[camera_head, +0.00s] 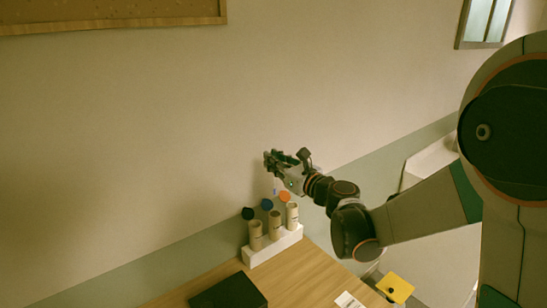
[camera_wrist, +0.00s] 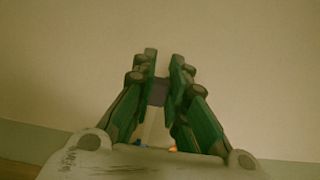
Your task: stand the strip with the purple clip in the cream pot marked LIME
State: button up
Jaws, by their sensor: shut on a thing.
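My gripper (camera_head: 273,162) is raised above a row of three pots near the wall. In the wrist view, its green fingers (camera_wrist: 162,68) are closed on a dull purple clip (camera_wrist: 159,92), and a pale strip (camera_wrist: 153,128) runs from the clip. In the head view the strip (camera_head: 275,186) hangs below the fingers, above the pots and touching none that I can make out. The pots are a tan left pot (camera_head: 256,236), a tan middle pot (camera_head: 275,226) and a paler, cream right pot (camera_head: 292,216). Their small dark markings are too small to read.
The pots stand in a white holder (camera_head: 262,256) on a wooden table (camera_head: 300,275). Dark blue (camera_head: 248,213), blue (camera_head: 267,204) and orange (camera_head: 285,197) discs show by their tops. A dark box (camera_head: 230,293), a white card (camera_head: 348,300) and a yellow item (camera_head: 398,287) are in front.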

notch_tip(320, 180, down, 15)
jog(key=b, duration=0.9)
jog(key=shift+r, duration=0.1)
jog(key=o, duration=0.8)
jog(key=shift+r, duration=0.1)
notch_tip(320, 180, up, 7)
jog(key=p, duration=0.4)
